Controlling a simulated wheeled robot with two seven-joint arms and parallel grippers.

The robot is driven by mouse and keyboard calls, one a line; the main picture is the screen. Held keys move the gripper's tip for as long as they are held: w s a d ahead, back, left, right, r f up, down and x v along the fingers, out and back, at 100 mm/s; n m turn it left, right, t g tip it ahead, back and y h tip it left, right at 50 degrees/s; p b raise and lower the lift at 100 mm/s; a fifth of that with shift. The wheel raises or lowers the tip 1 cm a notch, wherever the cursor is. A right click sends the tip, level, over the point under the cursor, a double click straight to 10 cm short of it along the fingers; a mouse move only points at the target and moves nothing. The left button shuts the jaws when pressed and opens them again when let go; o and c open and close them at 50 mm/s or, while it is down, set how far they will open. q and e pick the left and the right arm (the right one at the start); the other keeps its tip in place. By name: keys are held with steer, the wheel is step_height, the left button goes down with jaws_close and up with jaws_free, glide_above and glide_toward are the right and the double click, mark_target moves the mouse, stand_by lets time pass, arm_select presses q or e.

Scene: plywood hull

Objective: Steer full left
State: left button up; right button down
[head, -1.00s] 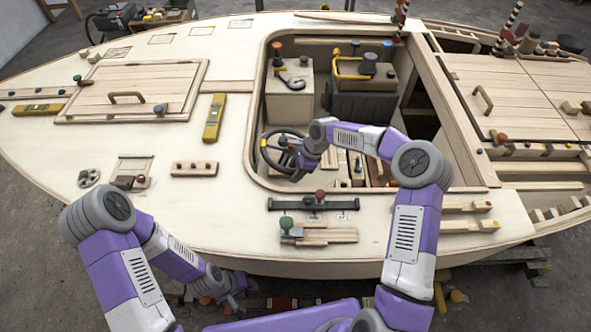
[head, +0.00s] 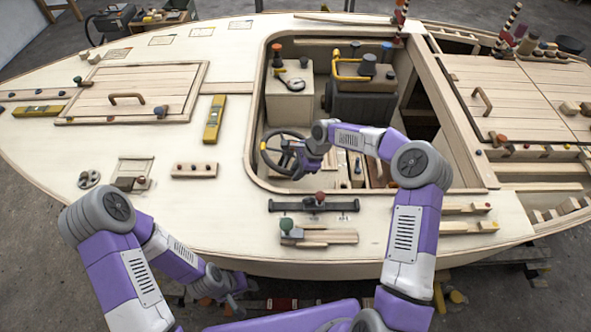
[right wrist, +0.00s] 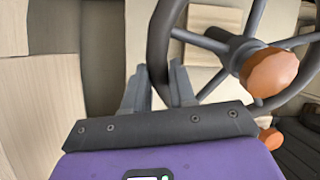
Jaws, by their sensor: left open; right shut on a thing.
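The dark steering wheel (head: 263,158) stands in the cockpit opening, with a yellow mark on the left of its rim. My right gripper (head: 288,153) reaches over it from the right and covers part of it. In the right wrist view, the wheel (right wrist: 157,45) has grey spokes and an orange-brown hub knob. There the fingers of my right gripper (right wrist: 160,82) are shut on the rim, one on each side, with the hub to their right. My left gripper (head: 238,292) is open and empty, low beside the near side of the hull.
Behind the wheel are a pale box with a gauge (head: 291,103) and a dark engine-like block (head: 362,103). The cockpit's near edge (head: 330,190) runs under my right arm. A slider panel (head: 313,204) lies on the near deck.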

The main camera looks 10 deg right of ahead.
steer(key=d+n, duration=0.1)
steer(key=n, duration=0.1)
steer(key=d+n+p, duration=0.1)
steer(key=shift+w+d+f, duration=0.35)
steer(key=shift+f, duration=0.05)
steer(key=d+n, duration=0.1)
steer(key=w+d+n, duration=0.1)
steer(key=n, duration=0.1)
steer(key=shift+w+f+g, duration=0.1)
steer(key=shift+f+g, duration=0.2)
steer(key=w+d+n, duration=0.1)
steer(key=w+n, duration=0.1)
steer(key=n, duration=0.1)
steer(key=shift+d+f+n+b, duration=0.25)
steer(key=shift+d+n+b, duration=0.05)
steer(key=shift+d+b, duration=0.1)
steer(key=shift+w+d+n+g+b, duration=0.15)
steer(key=shift+w+d+n+b, duration=0.2)
steer(key=shift+w+n, duration=0.45)
steer(key=shift+w+d+n+g+b, duration=0.25)
steer(key=shift+w+n, duration=0.2)
steer(key=shift+n, duration=0.55)
steer(key=c, duration=1)
jaws_free()
steer(key=shift+c, duration=0.2)
steer(key=shift+o, duration=0.4)
